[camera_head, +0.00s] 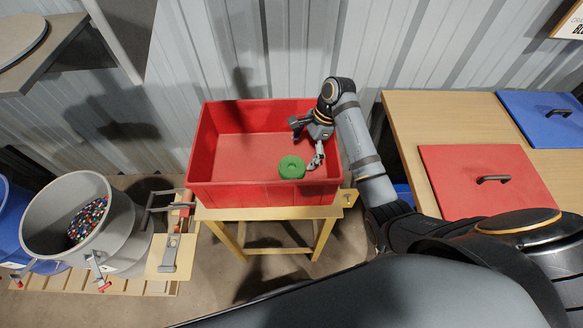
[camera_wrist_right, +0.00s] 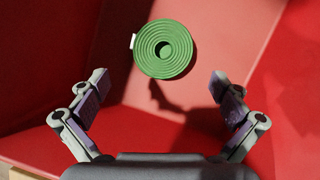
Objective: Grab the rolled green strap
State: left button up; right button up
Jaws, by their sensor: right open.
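The rolled green strap (camera_head: 292,167) lies in the red crate (camera_head: 208,150), near its front wall and right of the middle. My right gripper (camera_head: 308,144) reaches into the crate from the right and is beside the roll. In the right wrist view the green roll (camera_wrist_right: 163,49) shows its spiral face and a small white tag on its left edge. There the open fingers of my right gripper (camera_wrist_right: 162,100) stand to either side, with the roll beyond their tips. Nothing is between the fingers. My left gripper is not in view.
The crate stands on a wooden stand (camera_head: 240,214) by a corrugated wall. A grey bin (camera_head: 70,203) with colourful granules stands at left. A wooden table (camera_head: 415,120) at right bears a red lid (camera_head: 480,195) and a blue lid (camera_head: 545,130). The crate's left part is empty.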

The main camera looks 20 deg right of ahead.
aim_at(293, 166)
jog(key=shift+x, duration=1.1)
jog(key=shift+a+f, duration=0.15)
jog(key=shift+f, duration=0.2)
jog(key=x, duration=0.5)
jog(key=shift+w+p, duration=0.25)
jog(key=shift+p, duration=0.05)
jog(key=c, duration=1.2)
